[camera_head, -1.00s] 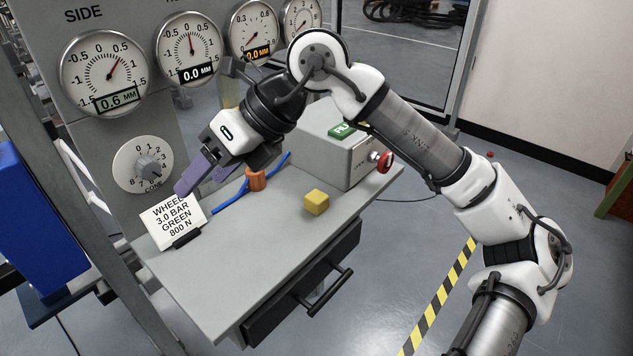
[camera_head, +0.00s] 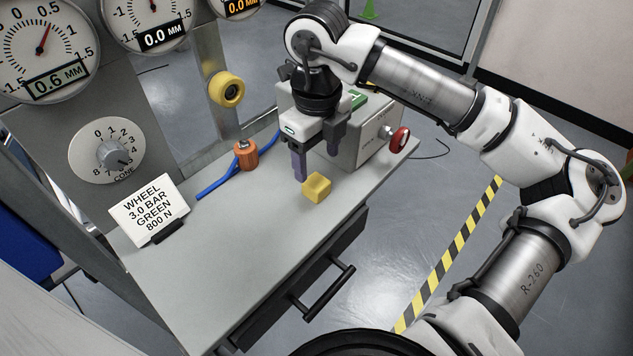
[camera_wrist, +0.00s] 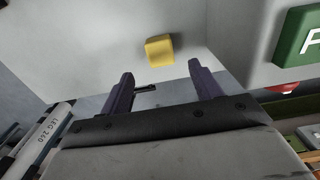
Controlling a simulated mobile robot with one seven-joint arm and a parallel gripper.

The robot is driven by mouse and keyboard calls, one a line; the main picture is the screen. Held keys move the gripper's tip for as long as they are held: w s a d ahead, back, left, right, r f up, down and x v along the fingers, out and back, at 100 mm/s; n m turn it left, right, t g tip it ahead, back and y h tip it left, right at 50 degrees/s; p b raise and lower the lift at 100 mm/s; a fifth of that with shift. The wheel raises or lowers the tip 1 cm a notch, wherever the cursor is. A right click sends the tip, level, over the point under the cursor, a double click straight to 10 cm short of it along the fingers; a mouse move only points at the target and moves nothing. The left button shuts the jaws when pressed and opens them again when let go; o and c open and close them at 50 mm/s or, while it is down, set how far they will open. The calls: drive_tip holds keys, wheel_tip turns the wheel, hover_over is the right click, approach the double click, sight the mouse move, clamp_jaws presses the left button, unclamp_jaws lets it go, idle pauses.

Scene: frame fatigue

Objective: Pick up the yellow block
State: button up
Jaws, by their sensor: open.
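The yellow block (camera_head: 317,187) sits on the grey bench top (camera_head: 240,240), near its right-hand front edge. My gripper (camera_head: 317,165) is open and points down, just behind and above the block in the head view. Its purple left finger appears close to the block; I cannot tell how high the fingertips are. In the wrist view the block (camera_wrist: 159,49) lies beyond the tips of the two purple fingers (camera_wrist: 162,80), roughly midway between them. Nothing is between the fingers.
A grey box with a red button (camera_head: 399,140) stands behind my gripper. An orange plug (camera_head: 246,155) with a blue hose (camera_head: 218,184) lies to the left. A white sign (camera_head: 150,208) stands at the bench's left end. A drawer handle (camera_head: 330,293) juts out in front.

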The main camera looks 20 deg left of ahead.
sight(316, 181)
drive_tip(key=shift+w+a+f+p, duration=0.1)
drive_tip(key=shift+f+p, duration=0.8)
drive_tip(key=shift+f, duration=2.8)
drive_tip(key=c, duration=1.1)
drive_tip(key=shift+r, duration=0.15)
